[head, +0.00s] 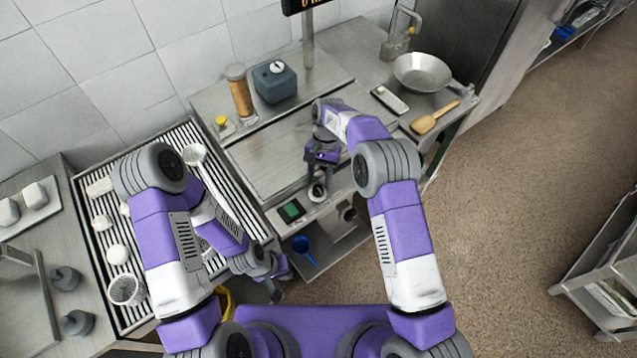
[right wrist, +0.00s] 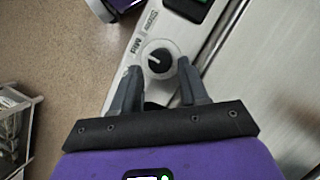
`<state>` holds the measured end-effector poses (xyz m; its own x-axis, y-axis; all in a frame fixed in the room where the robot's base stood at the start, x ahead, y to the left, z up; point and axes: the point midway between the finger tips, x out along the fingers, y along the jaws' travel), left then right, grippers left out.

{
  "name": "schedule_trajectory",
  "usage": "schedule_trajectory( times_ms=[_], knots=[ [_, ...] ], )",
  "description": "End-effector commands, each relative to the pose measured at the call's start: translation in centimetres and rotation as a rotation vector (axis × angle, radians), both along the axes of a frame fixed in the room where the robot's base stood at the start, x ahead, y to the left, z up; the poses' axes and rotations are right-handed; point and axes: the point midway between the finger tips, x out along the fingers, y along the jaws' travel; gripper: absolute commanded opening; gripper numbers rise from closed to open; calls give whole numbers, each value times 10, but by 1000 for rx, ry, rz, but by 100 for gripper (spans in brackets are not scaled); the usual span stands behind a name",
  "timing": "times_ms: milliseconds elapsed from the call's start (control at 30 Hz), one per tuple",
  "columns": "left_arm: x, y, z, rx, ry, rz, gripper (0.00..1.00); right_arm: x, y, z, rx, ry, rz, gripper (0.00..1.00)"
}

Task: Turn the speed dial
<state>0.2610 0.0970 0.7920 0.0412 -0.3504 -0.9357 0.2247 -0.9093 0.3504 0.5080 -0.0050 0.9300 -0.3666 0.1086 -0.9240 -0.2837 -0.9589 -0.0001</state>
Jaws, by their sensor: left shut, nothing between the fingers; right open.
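The speed dial is a round black knob (right wrist: 159,61) with a white pointer line on a pale ring, set in the steel front panel. In the head view the dial (head: 317,192) sits on the panel right of a green-screened display (head: 291,210). My right gripper (right wrist: 155,78) is open, with its two fingers on either side of the near edge of the dial; I cannot tell whether they touch it. In the head view my right gripper (head: 318,178) is directly over the dial. My left gripper (head: 276,291) is low at the front, shut and empty, away from the dial.
A slatted rack (head: 225,185) with white pieces and strainers lies left. A grey-blue box with a dial (head: 274,82) and an orange-brown jar (head: 239,92) stand at the back. A metal pan (head: 420,72) and a wooden paddle (head: 434,118) lie right. A blue scoop (head: 303,247) is below the panel.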

Motion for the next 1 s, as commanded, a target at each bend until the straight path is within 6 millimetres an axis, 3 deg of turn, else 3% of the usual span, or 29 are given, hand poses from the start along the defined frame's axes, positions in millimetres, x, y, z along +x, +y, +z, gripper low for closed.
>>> schedule_trajectory(
  times_ms=[100, 300, 1000],
  knots=[
    [0, 0, 1, 0, 0, 0, 0, 9, -2, 20, 2, -5, -1, 44],
    [0, 0, 2, 0, 0, 0, 0, 16, -5, 40, 1, -2, -1, 44],
    [0, 0, 2, 0, 0, 0, 0, 17, -5, 43, 0, -1, 0, 44]
  ],
)
